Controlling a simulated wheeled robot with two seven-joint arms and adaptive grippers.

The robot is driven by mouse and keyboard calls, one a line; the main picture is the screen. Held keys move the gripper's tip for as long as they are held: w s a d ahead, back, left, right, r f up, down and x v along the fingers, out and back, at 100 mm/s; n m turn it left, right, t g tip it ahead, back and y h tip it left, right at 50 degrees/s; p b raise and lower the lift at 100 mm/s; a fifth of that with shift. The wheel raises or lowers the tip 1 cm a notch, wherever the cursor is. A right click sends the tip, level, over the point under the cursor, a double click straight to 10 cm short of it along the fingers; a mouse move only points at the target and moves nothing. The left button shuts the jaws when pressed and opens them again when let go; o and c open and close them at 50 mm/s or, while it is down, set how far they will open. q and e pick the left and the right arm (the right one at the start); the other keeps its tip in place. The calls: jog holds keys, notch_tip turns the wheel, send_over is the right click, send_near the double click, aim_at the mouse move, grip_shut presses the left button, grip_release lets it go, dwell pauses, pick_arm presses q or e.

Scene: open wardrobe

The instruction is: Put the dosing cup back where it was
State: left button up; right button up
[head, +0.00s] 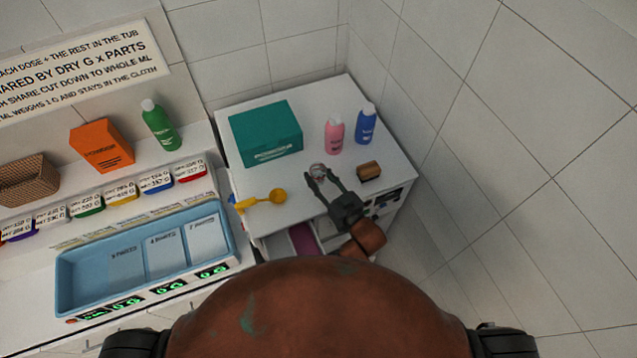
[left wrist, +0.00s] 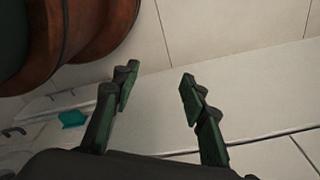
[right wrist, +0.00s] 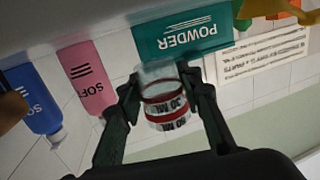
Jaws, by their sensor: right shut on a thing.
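The dosing cup (head: 318,171) is small and clear with red bands and ML markings, which read upside down in the right wrist view (right wrist: 165,97). My right gripper (head: 321,180) is shut on it, one finger on each side, as the right wrist view (right wrist: 163,95) also shows. The cup is over the white cabinet top, left of the brown brush and in front of the pink bottle; I cannot tell whether it touches the top. My left gripper (left wrist: 155,95) is open and empty in the left wrist view, and out of the head view.
On the cabinet top (head: 232,168) stand a teal powder box (head: 266,133), a pink bottle (head: 334,136), a blue bottle (head: 366,125), a brown brush (head: 369,171) and a yellow scoop (head: 262,200). A drawer (head: 304,238) is open below. A blue tray (head: 80,285) lies left.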

aim_at(318, 181)
jog(key=f+b, duration=0.3)
jog(key=b, duration=0.1)
jog(key=shift+w+f, duration=0.3)
jog(key=shift+f, duration=0.2)
jog(key=o, duration=0.8)
pick_arm(q)
jog(key=shift+s+f, duration=0.2)
jog(key=shift+f, duration=0.55)
jog(key=shift+s+f, duration=0.2)
jog(key=shift+f, duration=0.6)
jog(key=shift+s+f, duration=0.2)
jog(key=shift+f, duration=0.55)
pick_arm(e)
jog(key=o, duration=0.4)
